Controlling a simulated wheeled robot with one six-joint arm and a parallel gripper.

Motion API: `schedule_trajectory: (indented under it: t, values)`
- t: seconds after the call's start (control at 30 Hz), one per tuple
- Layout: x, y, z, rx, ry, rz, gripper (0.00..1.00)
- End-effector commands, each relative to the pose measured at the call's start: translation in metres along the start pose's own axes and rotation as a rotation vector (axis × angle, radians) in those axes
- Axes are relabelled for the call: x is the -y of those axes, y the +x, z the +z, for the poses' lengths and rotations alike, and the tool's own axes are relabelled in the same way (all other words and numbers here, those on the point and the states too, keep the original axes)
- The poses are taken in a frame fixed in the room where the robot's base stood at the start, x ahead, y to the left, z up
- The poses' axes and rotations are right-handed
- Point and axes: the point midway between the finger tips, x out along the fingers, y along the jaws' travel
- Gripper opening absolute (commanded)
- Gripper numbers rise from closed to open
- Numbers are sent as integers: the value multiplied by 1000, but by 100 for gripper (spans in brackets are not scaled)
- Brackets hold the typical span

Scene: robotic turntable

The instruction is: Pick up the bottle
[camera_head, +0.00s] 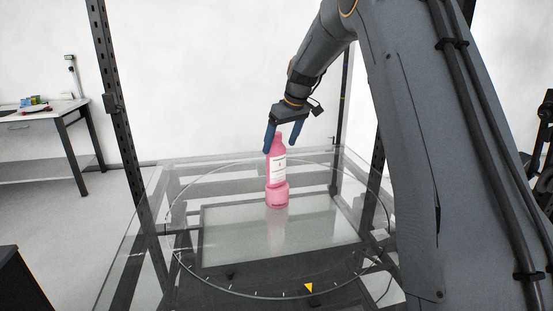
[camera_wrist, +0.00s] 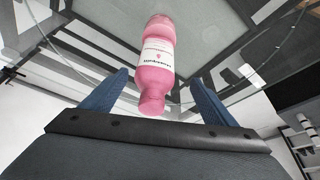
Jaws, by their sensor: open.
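A pink bottle (camera_head: 277,176) with a white label stands upright on the round glass turntable (camera_head: 190,247). My gripper (camera_head: 280,150) is above the bottle and points down, with its blue fingers apart on either side of the bottle's top. In the wrist view the bottle (camera_wrist: 157,72) shows between the two blue fingers of my gripper (camera_wrist: 158,92), with its narrow top end toward the gripper. The gripper is open and holds nothing. I cannot tell whether either finger touches the bottle.
Dark metal posts (camera_head: 118,110) stand around the glass turntable. A side table (camera_head: 50,118) with small items on it is at the left by the wall. A dark box (camera_head: 20,280) is at the lower left. The glass around the bottle is clear.

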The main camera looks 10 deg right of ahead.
Motion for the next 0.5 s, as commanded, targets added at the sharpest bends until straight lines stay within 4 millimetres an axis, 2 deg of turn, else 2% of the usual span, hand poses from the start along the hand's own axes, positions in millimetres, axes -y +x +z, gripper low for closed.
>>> schedule_trajectory:
  t: [0.17, 0.5]
  values:
    - [-5, 2, -10, -11, -20, -2, 80]
    - [-6, 34, -9, -10, -17, -2, 80]
